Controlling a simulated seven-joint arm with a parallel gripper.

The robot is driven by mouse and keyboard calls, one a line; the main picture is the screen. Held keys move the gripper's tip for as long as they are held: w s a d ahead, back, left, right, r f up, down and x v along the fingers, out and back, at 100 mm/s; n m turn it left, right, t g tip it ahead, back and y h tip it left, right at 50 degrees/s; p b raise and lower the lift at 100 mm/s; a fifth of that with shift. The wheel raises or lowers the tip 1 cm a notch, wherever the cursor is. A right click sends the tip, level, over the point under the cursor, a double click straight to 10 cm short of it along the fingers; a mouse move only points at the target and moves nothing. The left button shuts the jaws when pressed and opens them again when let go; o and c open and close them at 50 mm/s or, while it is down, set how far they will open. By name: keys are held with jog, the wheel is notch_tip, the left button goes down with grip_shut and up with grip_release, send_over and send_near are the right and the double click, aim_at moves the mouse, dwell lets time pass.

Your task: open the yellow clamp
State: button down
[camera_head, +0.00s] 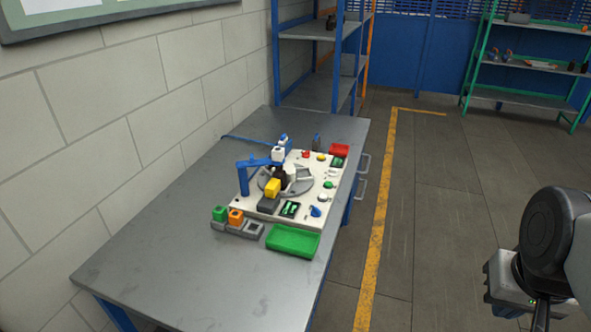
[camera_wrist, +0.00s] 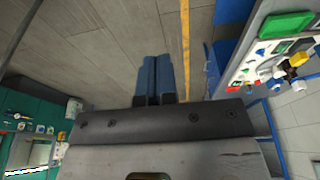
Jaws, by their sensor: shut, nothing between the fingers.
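The yellow clamp (camera_head: 272,188) shows as a small yellow block at the front of a round grey fixture on the white board (camera_head: 310,216). Its jaws are too small to tell open from shut. In the wrist view a yellow piece (camera_wrist: 298,59), which looks like the clamp, is at the upper right. My gripper (camera_wrist: 154,58) shows in the wrist view with its two blue fingers together and nothing between them. It points over the floor, well away from the board. In the head view my arm is at the right edge, and its fingertips cannot be made out.
The board lies on a grey table (camera_head: 160,265). A blue bracket (camera_head: 244,178) rises beside the round fixture. A green tray (camera_head: 292,241) and a grey holder with green and orange blocks (camera_head: 236,226) are in front. Open floor lies between table and arm.

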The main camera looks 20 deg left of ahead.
jog(key=c, duration=1.5)
grip_release()
jog(key=o, duration=0.5)
jog(key=shift+w+a+r, duration=0.2)
jog(key=shift+w, duration=0.3)
jog(key=shift+o, duration=1.4)
jog(key=w+a+r, duration=0.2)
jog(key=w+a, duration=0.1)
jog(key=w, duration=0.4)
jog(key=w+a, duration=0.6)
jog(key=w, duration=0.3)
jog(key=g, duration=0.3)
send_over(270, 187)
jog(key=f, duration=1.9)
jog(key=shift+s+d, duration=0.1)
jog(key=shift+d, duration=0.25)
jog(key=shift+a+f, duration=0.2)
jog(key=shift+a, duration=0.1)
